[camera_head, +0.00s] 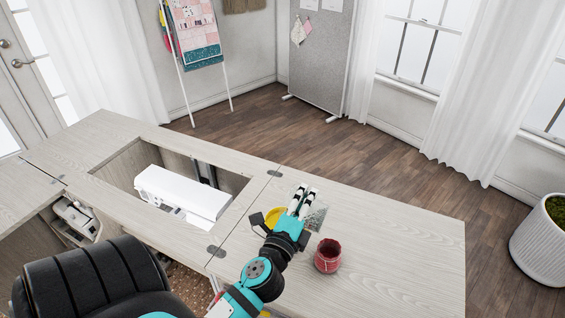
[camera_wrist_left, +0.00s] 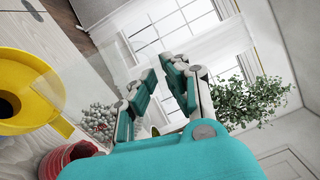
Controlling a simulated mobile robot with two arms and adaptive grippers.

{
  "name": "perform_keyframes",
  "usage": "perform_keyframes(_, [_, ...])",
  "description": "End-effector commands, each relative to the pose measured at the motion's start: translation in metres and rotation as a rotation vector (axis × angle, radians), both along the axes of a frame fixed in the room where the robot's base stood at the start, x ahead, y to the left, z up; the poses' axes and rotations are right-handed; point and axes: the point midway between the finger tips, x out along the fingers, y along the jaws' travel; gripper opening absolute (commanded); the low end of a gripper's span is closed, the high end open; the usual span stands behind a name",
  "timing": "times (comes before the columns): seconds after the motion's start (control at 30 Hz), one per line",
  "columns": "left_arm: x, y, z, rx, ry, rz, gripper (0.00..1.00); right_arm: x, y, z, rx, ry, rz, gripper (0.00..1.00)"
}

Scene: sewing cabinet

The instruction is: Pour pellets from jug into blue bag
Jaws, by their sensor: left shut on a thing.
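My left gripper (camera_head: 303,200) reaches over the table from below and is shut on the clear jug (camera_head: 316,217). Grey pellets (camera_wrist_left: 99,118) show in the jug, beside the fingers in the left wrist view. The jug's outline is faint, and the exact place of the grip is hard to make out. A yellow funnel (camera_head: 274,216) is left of the gripper; it shows large in the left wrist view (camera_wrist_left: 42,66). A red container (camera_head: 328,256) stands on the table in front of the jug. My right gripper is not in view.
The sewing cabinet's table top (camera_head: 400,240) is clear to the right. A white sewing machine (camera_head: 182,195) lies in the recess at left. A black chair (camera_head: 95,280) stands at the front left. A potted plant (camera_head: 543,235) stands at far right.

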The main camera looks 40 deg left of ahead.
Motion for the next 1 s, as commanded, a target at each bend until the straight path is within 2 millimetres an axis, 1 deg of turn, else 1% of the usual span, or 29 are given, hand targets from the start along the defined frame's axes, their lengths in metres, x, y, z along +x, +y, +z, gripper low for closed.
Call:
perform_keyframes(0.83, [-0.004,0.012,0.008,-0.110,-0.035,0.000,0.00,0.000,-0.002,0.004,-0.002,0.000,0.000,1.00])
perform_keyframes(1.0, [-0.005,0.015,0.005,-0.132,-0.042,0.001,0.00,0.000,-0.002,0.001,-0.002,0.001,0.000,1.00])
